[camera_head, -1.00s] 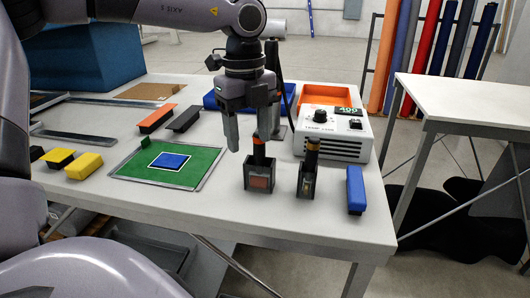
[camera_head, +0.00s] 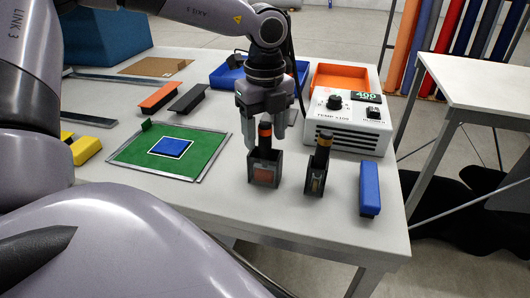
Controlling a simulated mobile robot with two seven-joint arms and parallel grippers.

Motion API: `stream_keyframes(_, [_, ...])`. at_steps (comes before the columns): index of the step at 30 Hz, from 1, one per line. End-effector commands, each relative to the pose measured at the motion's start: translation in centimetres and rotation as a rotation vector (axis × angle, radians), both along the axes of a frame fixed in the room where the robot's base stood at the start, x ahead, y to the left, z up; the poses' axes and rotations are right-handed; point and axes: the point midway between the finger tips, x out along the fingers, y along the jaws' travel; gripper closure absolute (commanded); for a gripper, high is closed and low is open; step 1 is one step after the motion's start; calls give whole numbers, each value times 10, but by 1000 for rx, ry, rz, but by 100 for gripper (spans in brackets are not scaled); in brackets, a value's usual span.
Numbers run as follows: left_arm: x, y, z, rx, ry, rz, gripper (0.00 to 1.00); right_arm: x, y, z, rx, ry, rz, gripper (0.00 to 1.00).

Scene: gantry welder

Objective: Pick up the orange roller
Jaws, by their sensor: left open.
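The orange roller (camera_head: 265,134) stands upright in a dark holder (camera_head: 264,177) with an orange patch on its front. Only its dark handle with an orange band shows; its lower part is hidden in the holder. My left gripper (camera_head: 265,141) points down over it, open, with one finger on either side of the handle's top. I cannot tell whether the fingers touch it. My right gripper is not in view.
A second holder with a yellow-banded handle (camera_head: 322,150) stands close to the right, then a blue block (camera_head: 369,188). Behind are a white control box (camera_head: 350,118), an orange tray (camera_head: 341,75) and a blue tray (camera_head: 228,79). A green board (camera_head: 130,153) lies left.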

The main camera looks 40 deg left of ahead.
Motion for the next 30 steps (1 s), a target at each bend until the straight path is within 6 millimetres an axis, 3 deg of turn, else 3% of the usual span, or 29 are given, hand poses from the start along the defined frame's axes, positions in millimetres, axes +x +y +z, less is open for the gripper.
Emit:
stream_keyframes(3, [0, 0, -9, -1, 1, -1, 41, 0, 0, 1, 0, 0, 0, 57])
stream_keyframes(10, [0, 0, -11, 0, -1, 0, 41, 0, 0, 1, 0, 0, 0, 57])
stream_keyframes(11, [0, 0, -11, 0, -1, 0, 47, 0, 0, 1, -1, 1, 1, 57])
stream_keyframes(15, [0, 0, -11, 0, -1, 0, 93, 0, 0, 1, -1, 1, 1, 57])
stream_keyframes(16, [0, 0, -11, 0, -1, 0, 100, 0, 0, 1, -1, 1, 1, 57])
stream_keyframes(30, [1, 0, -2, 0, -4, 0, 100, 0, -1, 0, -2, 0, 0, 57])
